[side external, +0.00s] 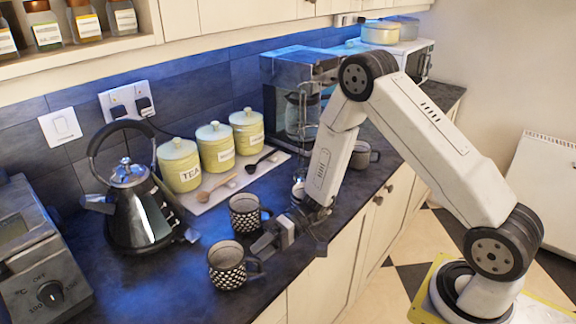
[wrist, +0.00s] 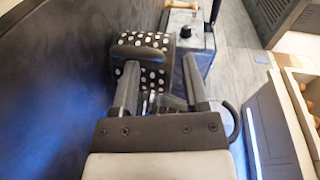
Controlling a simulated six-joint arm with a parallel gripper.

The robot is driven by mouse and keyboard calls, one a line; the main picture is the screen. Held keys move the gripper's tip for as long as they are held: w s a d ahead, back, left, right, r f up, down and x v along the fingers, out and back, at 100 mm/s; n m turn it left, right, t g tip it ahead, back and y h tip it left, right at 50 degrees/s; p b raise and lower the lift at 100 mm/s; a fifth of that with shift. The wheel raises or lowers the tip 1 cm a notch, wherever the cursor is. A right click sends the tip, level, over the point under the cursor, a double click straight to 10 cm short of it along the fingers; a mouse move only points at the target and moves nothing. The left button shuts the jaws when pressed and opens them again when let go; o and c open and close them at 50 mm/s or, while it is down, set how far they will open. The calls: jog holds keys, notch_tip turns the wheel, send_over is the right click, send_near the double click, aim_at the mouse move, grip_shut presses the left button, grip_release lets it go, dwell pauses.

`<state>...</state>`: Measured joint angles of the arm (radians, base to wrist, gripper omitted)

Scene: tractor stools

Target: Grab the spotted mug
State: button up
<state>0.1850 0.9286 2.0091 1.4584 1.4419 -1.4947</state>
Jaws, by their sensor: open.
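Two dark mugs with white patterns stand on the dark counter in the side view, a rear mug (side external: 244,215) and a front mug (side external: 227,267). At this size I cannot surely tell their patterns apart. My gripper (side external: 266,238) is low over the counter, just right of both mugs. In the wrist view, a mug with clear white spots (wrist: 153,77) lies ahead of my open gripper (wrist: 160,68). Its handle faces me, and the left finger overlaps it in the picture. Whether they touch is unclear. The jaws hold nothing that I can see.
Yellow canisters (side external: 215,147), spoons and a tray (side external: 208,198) lie behind. A coffee maker (side external: 290,85) and grey mug (side external: 361,155) are farther along. The counter's front edge is close.

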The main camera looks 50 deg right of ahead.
jog(key=shift+a, duration=0.55)
jog(key=shift+f, duration=0.1)
grip_shut()
